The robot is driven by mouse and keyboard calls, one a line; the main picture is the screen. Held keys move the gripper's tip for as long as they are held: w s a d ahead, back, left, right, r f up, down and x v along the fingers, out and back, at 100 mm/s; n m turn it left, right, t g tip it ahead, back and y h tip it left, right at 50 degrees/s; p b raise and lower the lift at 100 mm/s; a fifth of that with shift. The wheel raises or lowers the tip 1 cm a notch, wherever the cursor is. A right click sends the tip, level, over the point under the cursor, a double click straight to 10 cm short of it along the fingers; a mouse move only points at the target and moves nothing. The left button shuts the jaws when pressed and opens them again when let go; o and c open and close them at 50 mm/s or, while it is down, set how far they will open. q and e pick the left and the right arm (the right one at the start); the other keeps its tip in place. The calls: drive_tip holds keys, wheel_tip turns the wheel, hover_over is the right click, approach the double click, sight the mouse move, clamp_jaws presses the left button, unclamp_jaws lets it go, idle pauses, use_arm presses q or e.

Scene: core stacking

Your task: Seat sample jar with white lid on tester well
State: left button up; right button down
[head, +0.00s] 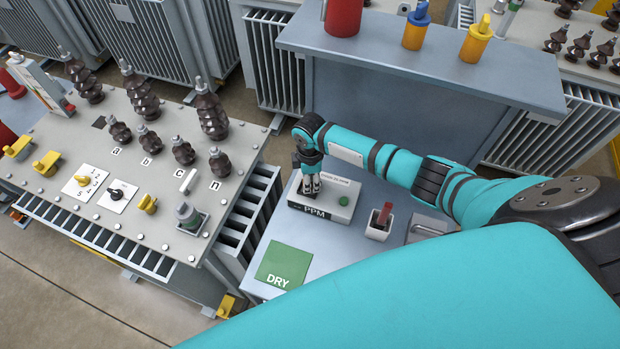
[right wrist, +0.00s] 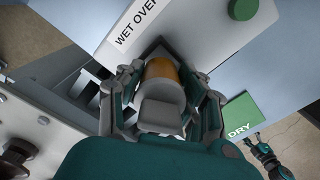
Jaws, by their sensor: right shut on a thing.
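My right gripper (head: 311,187) is over the left part of the tester (head: 330,208), a pale box with a PPM label and a green button. In the right wrist view my right gripper (right wrist: 165,108) is shut on the sample jar (right wrist: 160,70), which has amber contents and a pale lid facing the camera. The tester (right wrist: 195,30) lies just beyond the jar. The well is hidden by the jar and gripper, so I cannot tell whether the jar touches it. My left gripper (right wrist: 264,148) shows small at lower right in the right wrist view; its jaws are unclear.
The tester stands on a grey bench with a green DRY mat (head: 284,266) and a white cup (head: 378,228) holding a red item. A transformer with bushings (head: 205,110) is at left. A raised shelf (head: 420,62) with red and yellow containers stands behind.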

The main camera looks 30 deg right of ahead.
drive_tip(key=shift+f+b, duration=0.35)
drive_tip(key=shift+f, duration=0.1)
drive_tip(key=shift+r, duration=0.15)
drive_tip(key=shift+r+p, duration=0.35)
drive_tip(key=shift+p, duration=0.05)
drive_tip(key=shift+r, duration=0.15)
drive_tip(key=r, duration=0.7)
drive_tip(key=shift+w+a+r+b, duration=0.1)
drive_tip(key=shift+w+a+b, duration=0.1)
drive_tip(key=shift+b, duration=0.15)
drive_tip(key=s+a+r+m+b, duration=0.1)
drive_tip(key=a+r+m+b, duration=0.3)
drive_tip(key=m+b, duration=0.1)
drive_tip(key=s+a+r+m+b, duration=0.1)
drive_tip(key=s+m+b, duration=0.3)
drive_tip(key=s, duration=0.2)
drive_tip(key=s+r+m+b, duration=0.2)
drive_tip(key=s+m+b, duration=0.2)
drive_tip(key=s+m, duration=0.1)
drive_tip(key=shift+s+a+r+b, duration=0.25)
drive_tip(key=shift+s+a+b, duration=0.15)
drive_tip(key=shift+s, duration=0.45)
